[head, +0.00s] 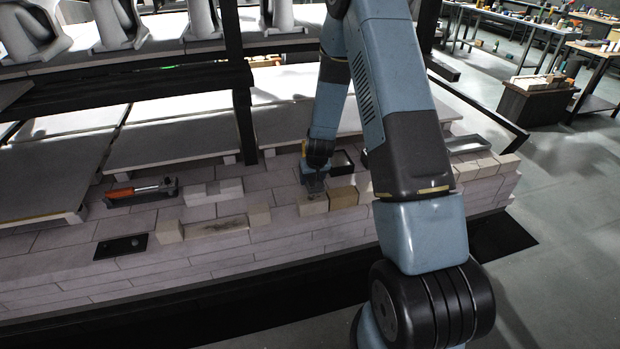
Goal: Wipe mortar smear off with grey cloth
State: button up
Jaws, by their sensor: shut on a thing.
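My gripper (313,187) points down at the middle of the brick deck, just above and behind a pale cream block. It is shut on a small grey thing that looks like the grey cloth, mostly hidden by the fingers. A brownish smear (222,225), perhaps the mortar, lies on the low pale slab between two cream blocks, to the left of my gripper. My gripper is apart from this smear. I cannot tell whether the cloth touches the block below.
A tool with an orange handle (121,193) lies in a dark tray at left. A black plate (122,247) sits near the front edge. Yellowish blocks (343,197) stand right of my gripper. A black upright post (240,90) rises behind. Another tray (465,144) lies at right.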

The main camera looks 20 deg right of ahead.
aim_at(320, 196)
dwell(0.3)
jog(key=shift+f, duration=2.6)
jog(key=shift+r, duration=0.1)
jog(key=shift+d, duration=0.15)
jog(key=shift+d, duration=1.45)
jog(key=shift+f, duration=0.85)
jog(key=shift+a, duration=0.1)
